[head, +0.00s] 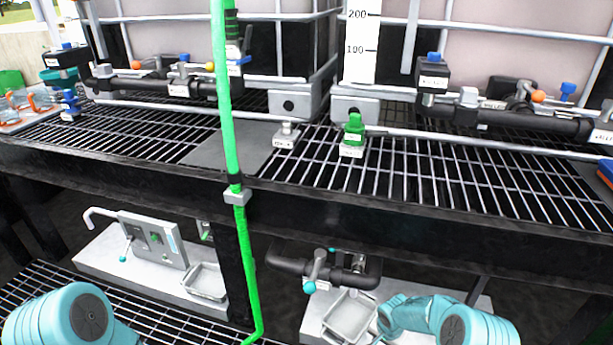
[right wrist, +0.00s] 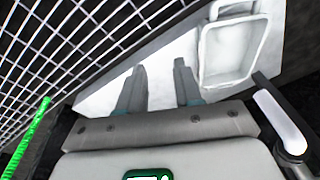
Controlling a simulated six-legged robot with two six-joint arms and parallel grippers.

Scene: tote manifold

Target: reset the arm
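My right arm (head: 435,318) shows at the bottom right of the head view, bent in front of the lower white shelf. My right gripper (right wrist: 158,88) shows in the right wrist view. Its two grey fingers are apart with nothing between them, above a white surface and beside a pale tray (right wrist: 228,52). My left arm (head: 75,318) shows only as teal links at the bottom left of the head view. My left gripper is out of view.
A grated shelf with a dark front beam (head: 400,215) runs above both arms. A green hose (head: 243,260) hangs between them. A valve pipe (head: 325,268) and a tray (head: 350,315) are near my right arm. A panel box (head: 155,240) stands at left.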

